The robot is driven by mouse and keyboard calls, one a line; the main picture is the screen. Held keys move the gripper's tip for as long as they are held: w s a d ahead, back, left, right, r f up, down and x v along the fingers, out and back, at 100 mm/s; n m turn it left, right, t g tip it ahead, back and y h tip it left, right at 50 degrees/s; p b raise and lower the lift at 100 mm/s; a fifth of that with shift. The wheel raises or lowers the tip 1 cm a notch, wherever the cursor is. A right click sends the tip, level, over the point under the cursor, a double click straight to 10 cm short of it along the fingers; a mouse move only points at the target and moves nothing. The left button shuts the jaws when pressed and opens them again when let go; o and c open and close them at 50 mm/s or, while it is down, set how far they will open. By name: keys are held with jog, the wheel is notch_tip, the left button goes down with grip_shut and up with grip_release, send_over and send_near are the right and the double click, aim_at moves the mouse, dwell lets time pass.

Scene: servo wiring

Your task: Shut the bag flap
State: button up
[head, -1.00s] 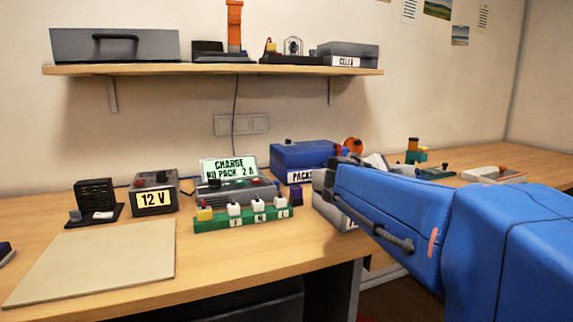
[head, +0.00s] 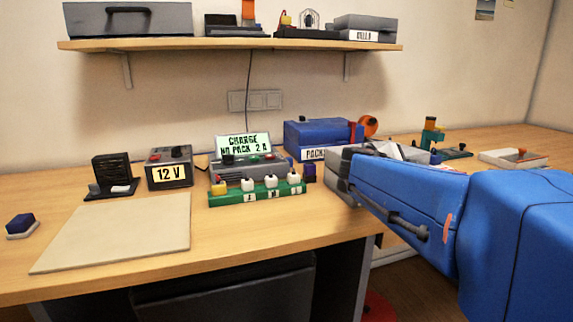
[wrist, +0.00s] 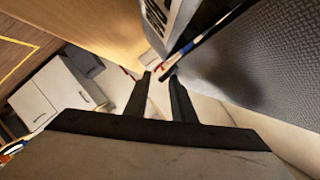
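I cannot make out a bag or its flap for certain in either view. A dark grey textured surface (wrist: 265,60) fills the right of the wrist view; I cannot tell if it is part of the bag. My gripper (wrist: 160,74) shows two black fingers with a gap between the tips and nothing held in it. A thin blue and red strip (wrist: 190,48) lies beyond the tips. In the head view my blue arm reaches in from the right, and my fingertips are hidden.
On the bench stand a blue PACKS box (head: 306,133), a charger with a lit display (head: 243,147), a 12 V supply (head: 170,168) and a green switch block (head: 258,192). A beige mat (head: 115,232) lies at the left. A shelf (head: 230,44) hangs above.

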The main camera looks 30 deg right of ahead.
jog(key=shift+a+r, duration=0.1)
jog(key=shift+a, duration=0.05)
jog(key=w+v, duration=0.1)
jog(key=v, duration=1.6)
jog(key=shift+s, duration=0.5)
dwell(0.6)
jog(key=shift+a, duration=0.1)
dwell(0.5)
